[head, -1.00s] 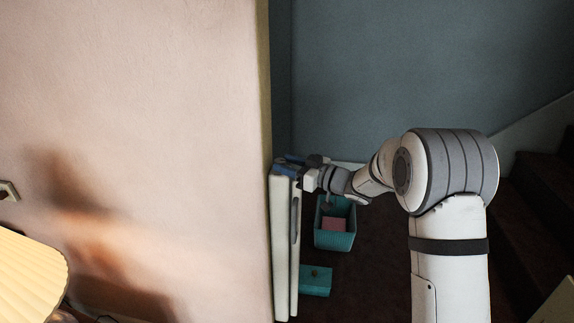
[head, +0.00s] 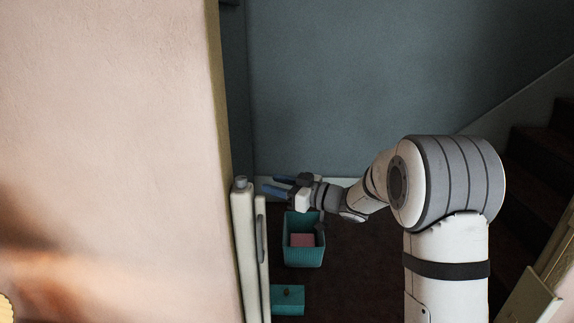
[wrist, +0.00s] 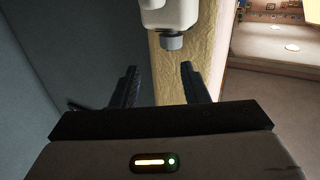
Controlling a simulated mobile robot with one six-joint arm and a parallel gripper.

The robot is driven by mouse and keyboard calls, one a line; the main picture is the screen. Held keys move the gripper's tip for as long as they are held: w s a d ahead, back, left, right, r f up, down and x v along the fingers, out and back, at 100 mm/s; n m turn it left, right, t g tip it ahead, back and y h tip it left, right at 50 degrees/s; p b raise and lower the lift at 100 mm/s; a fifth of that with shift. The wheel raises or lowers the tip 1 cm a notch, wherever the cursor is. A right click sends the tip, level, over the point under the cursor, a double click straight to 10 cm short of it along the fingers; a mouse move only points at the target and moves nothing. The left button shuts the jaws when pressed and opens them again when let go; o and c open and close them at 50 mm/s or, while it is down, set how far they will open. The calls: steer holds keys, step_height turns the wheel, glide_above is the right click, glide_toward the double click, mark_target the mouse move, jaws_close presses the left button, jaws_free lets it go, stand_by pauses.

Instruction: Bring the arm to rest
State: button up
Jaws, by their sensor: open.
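My gripper (head: 273,186) is at the end of my arm, which reaches left from the right side of the head view. Its two dark fingers are apart and nothing is between them. It is near the top of a white upright panel-like thing (head: 243,245) at the wall's edge. In the wrist view my gripper (wrist: 158,75) also shows open, with a white part with a grey knob (wrist: 172,41) ahead of the fingers. I cannot tell whether they touch anything.
A teal bin (head: 304,258) with a pink thing (head: 302,240) inside stands on the dark floor below my gripper. A teal box (head: 287,300) lies nearer. The pale wall (head: 110,130) bounds the left, the blue wall (head: 370,80) the back. Stairs (head: 540,150) are at right.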

steer(key=w+d+r+m+t+h, duration=0.2)
steer(key=d+r+m+t+h, duration=0.2)
steer(key=d+m+t+h, duration=0.25)
steer(key=s+d+m+h, duration=0.1)
steer(key=s+d+h, duration=0.25)
steer(key=d, duration=0.25)
steer(key=s+d+m+h, duration=0.2)
steer(key=s+d+h, duration=0.15)
steer(key=d, duration=0.25)
steer(key=s+d+f+m+g+h, duration=0.1)
steer(key=s+f+g, duration=0.1)
steer(key=s, duration=0.7)
steer(key=s+d+f+m+g+h, duration=0.1)
steer(key=s+d+f+m+g, duration=0.1)
steer(key=s, duration=0.8)
steer(key=s+d+f+m+g+h, duration=0.1)
steer(key=s+f+g, duration=0.3)
steer(key=s, duration=0.6)
steer(key=shift+d+g, duration=0.65)
steer(key=shift+g, duration=0.3)
steer(key=shift+r, duration=0.1)
